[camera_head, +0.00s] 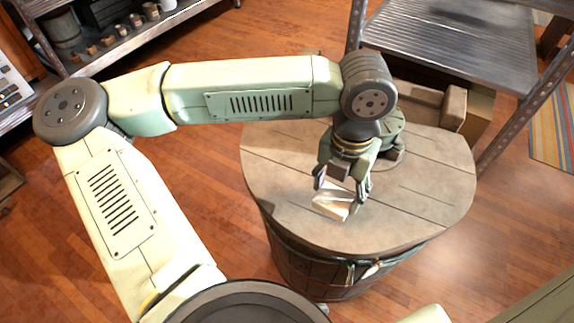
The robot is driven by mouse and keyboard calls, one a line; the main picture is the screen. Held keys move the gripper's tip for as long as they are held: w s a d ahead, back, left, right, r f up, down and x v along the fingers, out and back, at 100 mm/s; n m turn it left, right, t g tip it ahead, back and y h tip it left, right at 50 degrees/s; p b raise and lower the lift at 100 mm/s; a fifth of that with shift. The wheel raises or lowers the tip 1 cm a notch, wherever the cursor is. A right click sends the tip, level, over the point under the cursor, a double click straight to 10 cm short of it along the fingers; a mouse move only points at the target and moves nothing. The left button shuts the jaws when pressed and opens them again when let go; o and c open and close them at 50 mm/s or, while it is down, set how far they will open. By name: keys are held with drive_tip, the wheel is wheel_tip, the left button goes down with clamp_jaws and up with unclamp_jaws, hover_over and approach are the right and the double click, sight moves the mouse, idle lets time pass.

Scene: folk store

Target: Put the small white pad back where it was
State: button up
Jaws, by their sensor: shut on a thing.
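The small white pad (331,205) is a pale, flat block between the fingers of my gripper (340,196). My gripper points down and is shut on the pad. The pad is tilted and sits over the round wooden barrel top (285,205), near its middle. I cannot tell whether its lower edge touches the wood. The fingers hide part of the pad.
A green-grey object (392,135) stands on the barrel top behind my gripper, partly hidden by it. A metal shelf (450,45) rises close behind the barrel. Another shelf with several small pots (136,20) is at upper left. The barrel top's left and right sides are clear.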

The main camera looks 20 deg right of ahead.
drive_tip(key=p, duration=0.4)
hover_over(292, 174)
drive_tip(key=shift+f, duration=0.5)
wheel_tip(292, 174, down, 3)
drive_tip(key=shift+r+p, duration=0.1)
drive_tip(key=shift+p, duration=0.3)
drive_tip(key=shift+w+f, duration=0.1)
drive_tip(key=shift+f, duration=0.35)
drive_tip(key=shift+f+b, duration=0.2)
drive_tip(key=shift+b, duration=0.1)
drive_tip(key=o, duration=1.2)
drive_tip(key=shift+r, duration=0.1)
